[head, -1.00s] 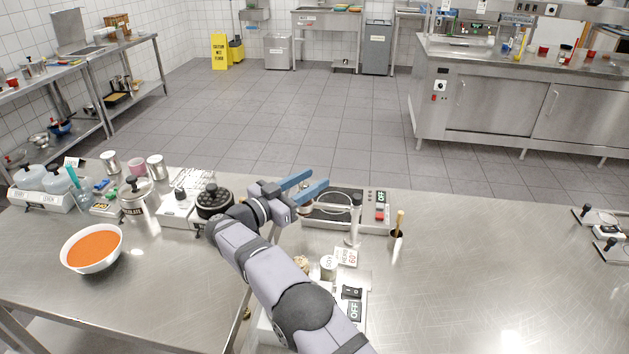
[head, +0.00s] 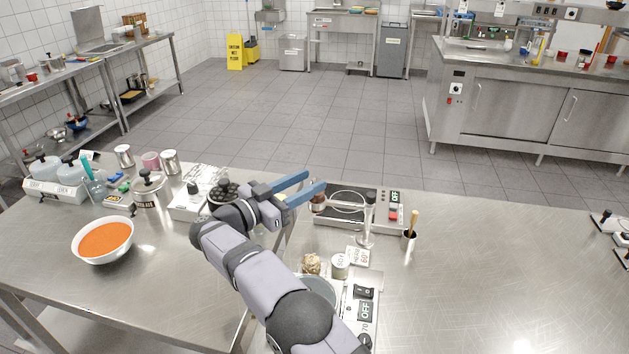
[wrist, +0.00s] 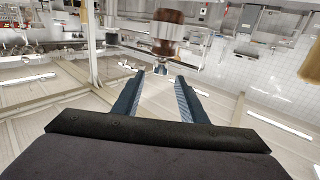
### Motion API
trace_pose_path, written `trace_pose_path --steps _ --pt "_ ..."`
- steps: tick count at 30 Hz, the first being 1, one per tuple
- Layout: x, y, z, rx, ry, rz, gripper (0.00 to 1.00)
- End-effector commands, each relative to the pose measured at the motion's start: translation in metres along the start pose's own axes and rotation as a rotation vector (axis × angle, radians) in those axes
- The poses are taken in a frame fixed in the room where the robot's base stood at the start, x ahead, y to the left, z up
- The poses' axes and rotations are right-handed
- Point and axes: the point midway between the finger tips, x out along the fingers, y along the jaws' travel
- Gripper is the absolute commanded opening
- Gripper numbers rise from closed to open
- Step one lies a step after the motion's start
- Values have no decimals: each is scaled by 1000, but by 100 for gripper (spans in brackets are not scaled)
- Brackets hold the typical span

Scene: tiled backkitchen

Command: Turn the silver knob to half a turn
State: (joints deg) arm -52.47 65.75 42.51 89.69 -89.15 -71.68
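I cannot clearly pick out a silver knob; small controls are hard to tell apart and my arm hides part of the bench. My gripper (head: 316,181) is open above the steel bench in the head view, its two blue fingers pointing right with nothing between them. It also shows in the wrist view (wrist: 160,76), fingers apart. A flat steel appliance (head: 385,226) with an OFF label and a red switch is right of my gripper. A white box with a dark knob (head: 192,188) is to its left.
A white control box (head: 350,305) with black switches stands near my forearm, beside a pale grey bowl (head: 322,289). A white bowl of orange soup (head: 103,240), a lidded metal pot (head: 150,190) and a brown-handled tool (head: 413,222) stand around.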

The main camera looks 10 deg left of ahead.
Motion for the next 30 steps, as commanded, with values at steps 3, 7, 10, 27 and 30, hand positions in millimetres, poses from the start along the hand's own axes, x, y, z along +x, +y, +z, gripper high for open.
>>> trace_pose_path --steps 3,7,10,27,30 --pt "0 0 -26 8 0 0 39" --pt "1 0 -42 0 6 -12 39" --pt "3 -2 -46 2 20 -38 39" --pt "6 7 -48 3 23 -342 39" --pt "4 12 -43 1 9 -374 39"
